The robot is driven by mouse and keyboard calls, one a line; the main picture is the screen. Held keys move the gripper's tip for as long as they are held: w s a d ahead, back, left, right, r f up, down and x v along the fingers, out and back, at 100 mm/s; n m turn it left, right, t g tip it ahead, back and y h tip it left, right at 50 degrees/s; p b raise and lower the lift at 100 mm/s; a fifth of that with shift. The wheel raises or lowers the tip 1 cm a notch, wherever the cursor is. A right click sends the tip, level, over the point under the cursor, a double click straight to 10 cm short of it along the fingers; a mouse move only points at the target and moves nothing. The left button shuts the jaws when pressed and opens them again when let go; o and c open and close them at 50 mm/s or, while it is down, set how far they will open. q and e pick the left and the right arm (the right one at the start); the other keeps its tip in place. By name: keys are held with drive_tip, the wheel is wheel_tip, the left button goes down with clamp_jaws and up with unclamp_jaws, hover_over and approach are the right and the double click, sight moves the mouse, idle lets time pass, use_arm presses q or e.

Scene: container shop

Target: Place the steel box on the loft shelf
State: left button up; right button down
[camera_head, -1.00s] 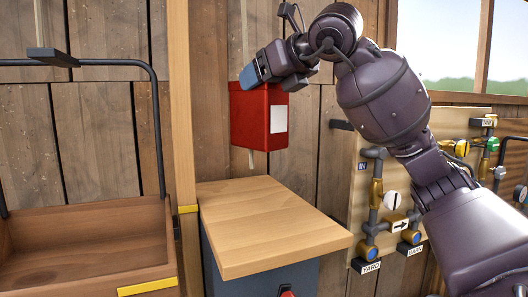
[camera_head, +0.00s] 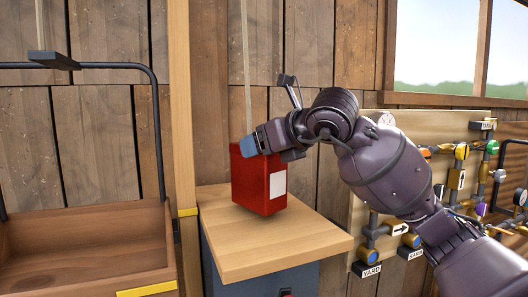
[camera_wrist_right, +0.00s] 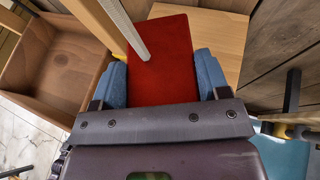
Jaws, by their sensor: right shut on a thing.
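A red box (camera_head: 254,190) with a white label, seemingly the steel box, stands upright at the wooden top (camera_head: 270,240) of a dark cabinet. Its base looks down on the wood, but I cannot tell whether it rests there. My right gripper (camera_head: 264,139) is shut on the box's upper part. In the right wrist view the blue fingers (camera_wrist_right: 160,80) lie on both sides of the red box (camera_wrist_right: 158,50). I cannot tell which surface, if any, is the loft shelf. My left gripper is out of view.
A wooden bin (camera_head: 85,270) with a dark tube frame (camera_head: 160,135) stands at the left, beside a wooden post (camera_head: 180,100). A board with pipes and valves (camera_head: 400,215) is on the right. The cabinet top's front is clear.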

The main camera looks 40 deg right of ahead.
drive_tip(key=shift+f, duration=0.75)
drive_tip(key=shift+c, duration=0.6)
unclamp_jaws()
drive_tip(key=b+v, duration=0.2)
drive_tip(key=v, duration=1)
